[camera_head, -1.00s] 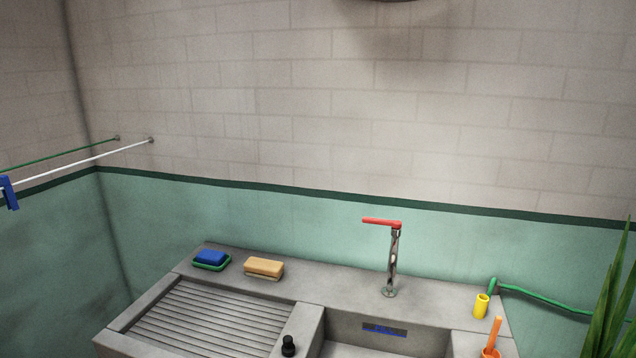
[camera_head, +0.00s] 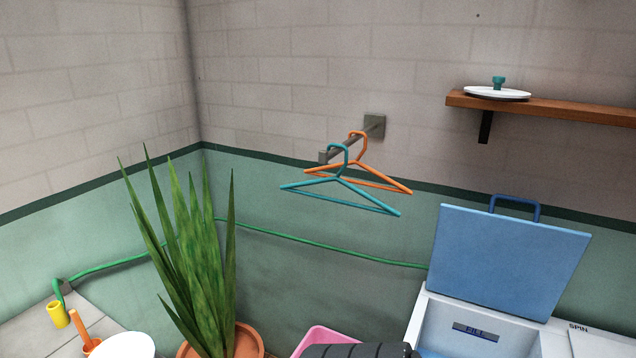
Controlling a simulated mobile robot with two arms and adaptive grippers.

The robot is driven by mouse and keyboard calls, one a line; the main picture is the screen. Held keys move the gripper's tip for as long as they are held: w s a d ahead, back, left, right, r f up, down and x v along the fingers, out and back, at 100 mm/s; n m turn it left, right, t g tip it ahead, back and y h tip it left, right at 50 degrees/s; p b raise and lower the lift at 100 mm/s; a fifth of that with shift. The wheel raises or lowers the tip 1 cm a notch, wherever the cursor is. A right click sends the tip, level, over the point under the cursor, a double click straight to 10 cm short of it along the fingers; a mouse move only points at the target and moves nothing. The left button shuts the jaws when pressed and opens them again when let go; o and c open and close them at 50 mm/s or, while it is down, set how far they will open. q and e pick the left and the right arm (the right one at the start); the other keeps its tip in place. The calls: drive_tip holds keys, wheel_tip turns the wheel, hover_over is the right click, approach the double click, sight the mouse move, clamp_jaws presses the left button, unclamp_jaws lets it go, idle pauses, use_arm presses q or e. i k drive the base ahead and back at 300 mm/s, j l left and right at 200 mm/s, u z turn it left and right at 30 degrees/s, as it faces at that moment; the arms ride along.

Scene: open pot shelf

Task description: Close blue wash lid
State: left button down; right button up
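The blue wash lid (camera_head: 507,262) stands raised, close to upright, at the back of a white washing machine (camera_head: 416,325) at the lower right. A darker blue handle (camera_head: 515,204) sits on the lid's top edge. The open tub below it shows a dark label reading FILL (camera_head: 476,331).
A plant in an orange pot (camera_head: 249,342) stands left of centre. A pink tub (camera_head: 318,337) and a dark ridged object (camera_head: 362,350) are at the bottom. Hangers (camera_head: 340,190) hang from a wall bar. A wooden shelf (camera_head: 560,108) is above right.

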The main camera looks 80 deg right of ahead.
sight(509, 264)
drive_tip(key=k+l+z, duration=0.1)
drive_tip(key=z, duration=3.4)
